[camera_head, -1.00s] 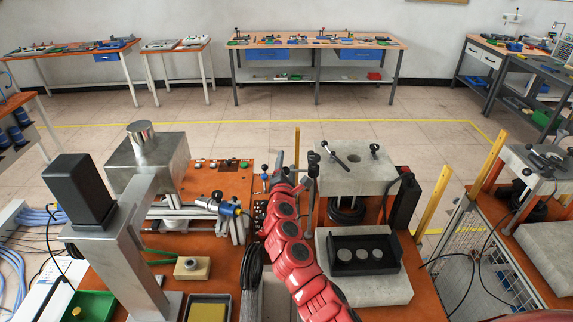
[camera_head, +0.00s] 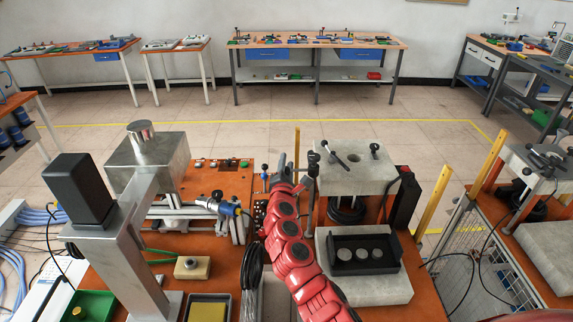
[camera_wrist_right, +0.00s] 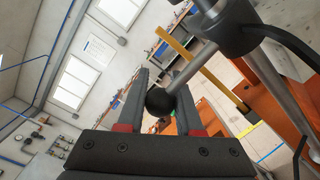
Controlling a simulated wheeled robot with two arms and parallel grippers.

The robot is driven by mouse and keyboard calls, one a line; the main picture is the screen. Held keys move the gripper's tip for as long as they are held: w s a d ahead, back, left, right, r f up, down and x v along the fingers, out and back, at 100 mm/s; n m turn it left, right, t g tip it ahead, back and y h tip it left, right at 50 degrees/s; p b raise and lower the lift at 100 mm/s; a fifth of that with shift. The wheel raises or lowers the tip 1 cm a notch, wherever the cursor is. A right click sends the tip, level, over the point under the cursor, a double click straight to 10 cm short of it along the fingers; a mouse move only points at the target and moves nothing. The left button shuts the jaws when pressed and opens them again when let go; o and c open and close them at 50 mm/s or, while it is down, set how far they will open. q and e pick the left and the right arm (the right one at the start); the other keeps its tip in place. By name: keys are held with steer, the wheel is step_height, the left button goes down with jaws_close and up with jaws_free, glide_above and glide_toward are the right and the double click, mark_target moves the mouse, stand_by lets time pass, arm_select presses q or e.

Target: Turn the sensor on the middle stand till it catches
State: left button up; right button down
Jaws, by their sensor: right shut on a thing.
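The sensor shows in the right wrist view as a metal rod (camera_wrist_right: 184,74) with a black ball end (camera_wrist_right: 160,101). The rod runs into a black clamp (camera_wrist_right: 238,27) on a metal post, the middle stand (camera_wrist_right: 272,80). In the head view the stand's dark top (camera_head: 313,160) stands just right of my right gripper (camera_head: 284,165). My right gripper (camera_wrist_right: 162,95) is shut on the sensor, with the ball end between its two fingers. Its fingertips are small and partly hidden in the head view. My left gripper is not in view.
A concrete block (camera_head: 355,172) with rods on top is to the right of the stand. A black tray (camera_head: 363,255) with round discs lies nearer. A blue-ended cylinder (camera_head: 224,207) and a metal box (camera_head: 150,160) are on the left. A black cable (camera_wrist_right: 285,35) hangs by the clamp.

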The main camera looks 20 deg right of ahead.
stand_by(0.8)
steer(key=m+h+b, duration=0.1)
steer(key=b, duration=0.1)
steer(key=w+d+m+g+h+b, duration=0.1)
steer(key=b, duration=0.2)
steer(key=g+h+b, duration=0.1)
steer(key=b, duration=0.1)
steer(key=shift+w+d+m+h+b, duration=0.25)
steer(key=shift+w+m+h+b, duration=0.05)
steer(key=shift+m+h, duration=0.1)
steer(key=c, duration=0.6)
jaws_free()
steer(key=shift+s, duration=0.1)
